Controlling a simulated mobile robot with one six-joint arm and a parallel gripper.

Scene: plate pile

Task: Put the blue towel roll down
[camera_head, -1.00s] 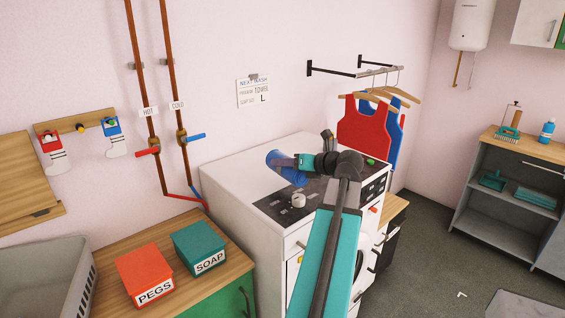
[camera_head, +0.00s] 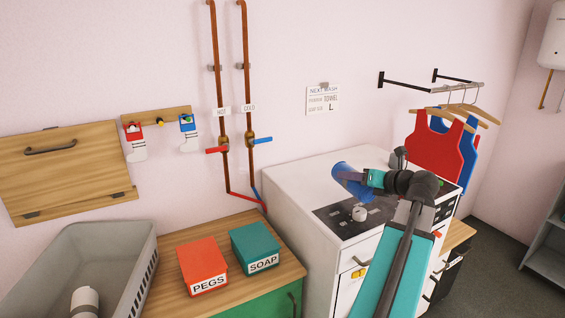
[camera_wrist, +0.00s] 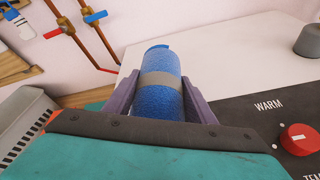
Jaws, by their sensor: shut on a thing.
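The blue towel roll (camera_head: 350,183) with a grey band is in my gripper (camera_head: 362,184), above the white washing machine's top in the head view. In the wrist view the blue towel roll (camera_wrist: 159,85) sits between the two purple-grey fingers of my gripper (camera_wrist: 160,98), which press on its sides. Its far end points toward the wall. I cannot tell whether the roll touches the machine top (camera_wrist: 235,55).
The white machine (camera_head: 300,190) has a dark control panel (camera_head: 345,215) with knobs. Left of it, a wooden counter (camera_head: 225,290) holds a red PEGS box (camera_head: 203,265) and a teal SOAP box (camera_head: 255,248). A grey basket (camera_head: 140,240) holds a pale roll (camera_head: 85,300). Red and blue vests (camera_head: 434,150) hang at right.

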